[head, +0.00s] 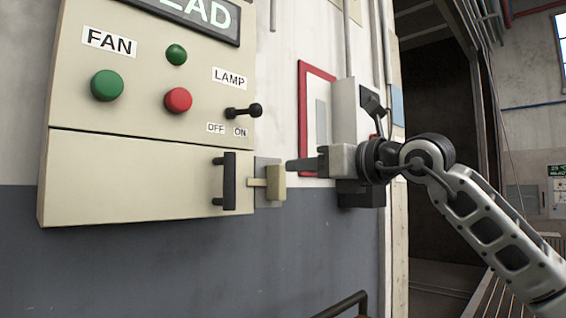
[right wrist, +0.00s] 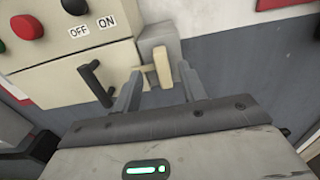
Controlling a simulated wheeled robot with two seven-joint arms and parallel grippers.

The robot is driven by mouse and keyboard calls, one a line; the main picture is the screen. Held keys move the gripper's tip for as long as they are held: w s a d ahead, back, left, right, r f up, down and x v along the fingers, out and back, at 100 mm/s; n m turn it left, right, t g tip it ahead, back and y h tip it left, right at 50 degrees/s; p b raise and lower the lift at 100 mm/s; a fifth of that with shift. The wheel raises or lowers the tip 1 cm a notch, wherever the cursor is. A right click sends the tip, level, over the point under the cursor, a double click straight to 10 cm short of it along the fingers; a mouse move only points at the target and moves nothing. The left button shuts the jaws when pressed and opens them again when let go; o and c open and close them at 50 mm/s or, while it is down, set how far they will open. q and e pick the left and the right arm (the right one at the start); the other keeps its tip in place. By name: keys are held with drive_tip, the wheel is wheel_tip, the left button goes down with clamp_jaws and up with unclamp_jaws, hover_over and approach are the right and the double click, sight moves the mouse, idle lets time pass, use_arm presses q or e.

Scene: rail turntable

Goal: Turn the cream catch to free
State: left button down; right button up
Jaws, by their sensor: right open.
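The cream catch (head: 276,183) is a small upright block with a short bar to its left. It sits on a grey plate at the right edge of the cream cabinet's lower door (head: 130,175). It also shows in the right wrist view (right wrist: 163,66), between and beyond my finger tips. My right gripper (head: 291,165) is open and empty, just to the right of the catch in the head view. In the right wrist view its fingers stand apart, one to each side of the catch. I cannot tell whether either finger touches it. My left gripper is not in view.
A black door handle (head: 229,181) stands just left of the catch. Above are a black lamp lever (head: 250,111), a red button (head: 178,100) and green buttons (head: 107,86). A red-framed panel (head: 307,90) is on the wall behind my right gripper. A dark rail (head: 345,306) is below.

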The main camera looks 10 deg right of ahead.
sight(283, 169)
drive_tip(key=p+x, duration=0.1)
drive_tip(key=x, duration=0.5)
drive_tip(key=shift+w+a, duration=0.2)
drive_tip(key=shift+w, duration=0.1)
clamp_jaws()
